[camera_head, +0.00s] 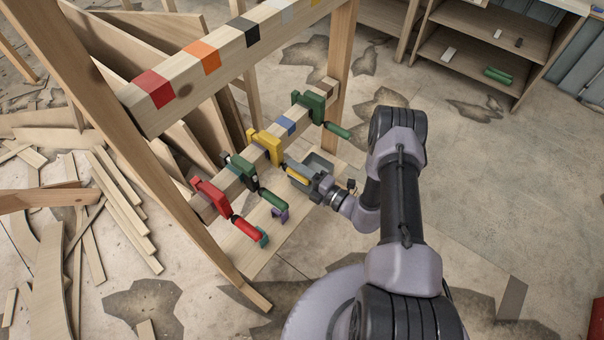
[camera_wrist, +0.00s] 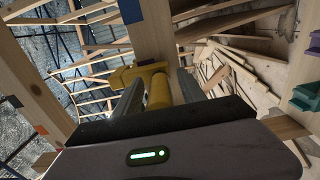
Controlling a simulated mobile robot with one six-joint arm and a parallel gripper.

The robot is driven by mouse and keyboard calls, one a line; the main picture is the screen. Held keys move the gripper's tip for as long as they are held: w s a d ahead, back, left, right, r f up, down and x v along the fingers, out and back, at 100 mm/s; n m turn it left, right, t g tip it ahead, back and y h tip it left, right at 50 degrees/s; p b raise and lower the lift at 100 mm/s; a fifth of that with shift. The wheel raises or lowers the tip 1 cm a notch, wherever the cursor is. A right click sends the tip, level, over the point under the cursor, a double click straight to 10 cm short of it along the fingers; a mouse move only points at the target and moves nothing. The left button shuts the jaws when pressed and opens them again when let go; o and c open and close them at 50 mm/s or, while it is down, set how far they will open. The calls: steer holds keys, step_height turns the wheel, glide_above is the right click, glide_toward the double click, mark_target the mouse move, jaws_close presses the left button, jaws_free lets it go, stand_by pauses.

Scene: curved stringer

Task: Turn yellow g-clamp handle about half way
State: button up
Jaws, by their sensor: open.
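The yellow g-clamp (camera_head: 265,146) sits on the lower wooden beam, between a green-and-black clamp and a green clamp. Its handle (camera_head: 297,177) points out toward my gripper (camera_head: 302,175). In the wrist view, the yellow clamp body (camera_wrist: 130,75) is against the beam and the handle (camera_wrist: 158,92) runs toward the palm. My gripper (camera_wrist: 160,88) is open, with one finger on each side of the handle. I see gaps beside the handle; whether either finger touches it is unclear. The near end of the handle is hidden by the gripper body.
A red clamp (camera_head: 212,198), a green-and-black clamp (camera_head: 240,167) and a green clamp (camera_head: 309,106) are on the same beam, handles sticking out. An upper beam (camera_head: 222,56) with coloured bands runs above. Floor to the right is mostly clear.

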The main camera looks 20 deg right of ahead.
steer(key=p+v, duration=0.4)
steer(key=v, duration=1.3)
